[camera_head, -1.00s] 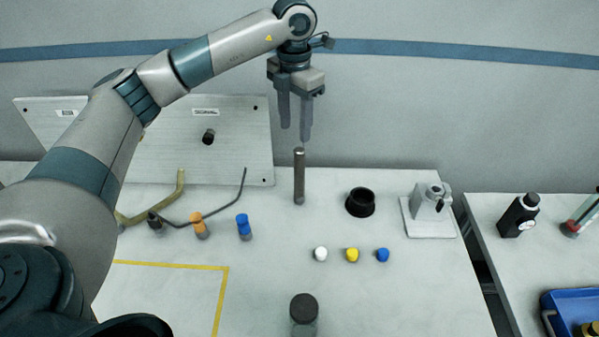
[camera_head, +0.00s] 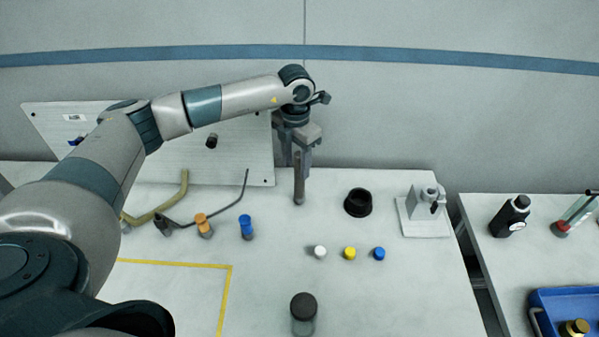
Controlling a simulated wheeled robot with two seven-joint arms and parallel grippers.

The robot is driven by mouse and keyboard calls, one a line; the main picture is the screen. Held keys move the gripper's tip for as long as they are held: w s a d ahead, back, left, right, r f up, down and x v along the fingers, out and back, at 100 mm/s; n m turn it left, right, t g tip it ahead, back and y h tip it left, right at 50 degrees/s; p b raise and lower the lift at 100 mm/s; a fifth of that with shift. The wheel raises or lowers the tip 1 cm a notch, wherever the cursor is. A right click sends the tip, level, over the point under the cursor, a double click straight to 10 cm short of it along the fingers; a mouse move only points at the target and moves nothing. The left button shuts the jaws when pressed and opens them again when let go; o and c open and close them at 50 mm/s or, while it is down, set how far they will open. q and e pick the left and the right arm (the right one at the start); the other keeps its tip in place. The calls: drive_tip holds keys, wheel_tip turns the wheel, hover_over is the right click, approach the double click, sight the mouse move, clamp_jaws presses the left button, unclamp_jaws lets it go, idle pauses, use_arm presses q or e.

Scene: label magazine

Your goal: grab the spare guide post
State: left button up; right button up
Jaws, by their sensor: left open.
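A slim grey-brown post (camera_head: 299,188), which looks like the spare guide post, stands upright on the white table. My left gripper (camera_head: 298,165) points down over it from above. Its fingers are open and reach down around the top of the post, one finger at the left and one at the right. I cannot tell whether either finger touches the post. My right gripper is not in view.
A black ring (camera_head: 358,203) and a metal fixture (camera_head: 425,212) stand right of the post. White, yellow and blue knobs (camera_head: 349,253) lie in front. An orange piece (camera_head: 203,225), a blue piece (camera_head: 246,227) and bent rods are left. A grey panel (camera_head: 240,150) stands behind.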

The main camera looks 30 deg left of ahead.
sight(299, 176)
use_arm(q)
drive_tip(key=shift+f, duration=0.4)
drive_tip(key=f+p, duration=0.2)
drive_tip(key=f, duration=0.1)
drive_tip(key=f+p, duration=0.1)
drive_tip(key=shift+w+d+f, duration=0.25)
drive_tip(key=shift+w+f, duration=0.05)
drive_tip(key=shift+w, duration=0.05)
drive_tip(key=shift+f, duration=0.3)
drive_tip(key=shift+c, duration=0.7)
clamp_jaws()
